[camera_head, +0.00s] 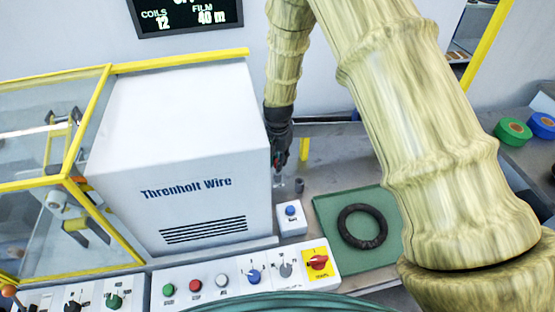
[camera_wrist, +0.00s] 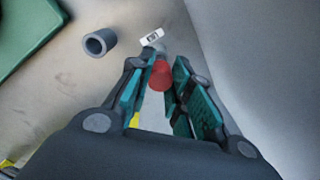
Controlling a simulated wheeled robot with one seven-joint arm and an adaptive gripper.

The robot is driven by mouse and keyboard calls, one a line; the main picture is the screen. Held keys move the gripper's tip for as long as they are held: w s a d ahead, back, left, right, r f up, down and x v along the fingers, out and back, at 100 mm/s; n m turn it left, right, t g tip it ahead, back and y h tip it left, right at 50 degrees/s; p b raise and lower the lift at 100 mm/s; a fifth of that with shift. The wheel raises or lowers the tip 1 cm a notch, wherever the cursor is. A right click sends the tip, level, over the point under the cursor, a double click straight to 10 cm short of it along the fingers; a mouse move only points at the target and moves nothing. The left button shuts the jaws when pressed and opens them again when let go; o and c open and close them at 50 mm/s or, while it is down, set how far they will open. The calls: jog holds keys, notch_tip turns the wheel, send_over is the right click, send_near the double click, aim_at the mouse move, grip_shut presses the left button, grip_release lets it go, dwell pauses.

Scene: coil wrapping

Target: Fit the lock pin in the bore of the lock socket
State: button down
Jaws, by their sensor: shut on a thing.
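My gripper (camera_head: 279,163) points down beside the white machine; it also shows in the wrist view (camera_wrist: 163,88). Its jaws are shut on the lock pin, whose red part (camera_wrist: 160,75) shows between the fingertips. In the head view a small pale piece (camera_head: 279,182) shows below the fingers. The lock socket (camera_wrist: 99,42) is a short dark grey cylinder with an open bore, left of the fingertips and apart from them. In the head view the socket (camera_head: 299,186) stands just right of the gripper.
A white machine housing (camera_head: 180,150) stands close left of my gripper. A small box with a blue button (camera_head: 290,218) is in front. A green mat (camera_head: 330,225) holds a black ring (camera_head: 362,226).

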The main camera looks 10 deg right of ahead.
jog(key=shift+f+b, duration=0.6)
jog(key=shift+f, duration=0.75)
jog(key=c, duration=1.2)
grip_release()
jog(key=shift+c, duration=0.2)
notch_tip(320, 180, up, 12)
jog(key=shift+s+f, duration=0.1)
jog(key=shift+s, duration=0.05)
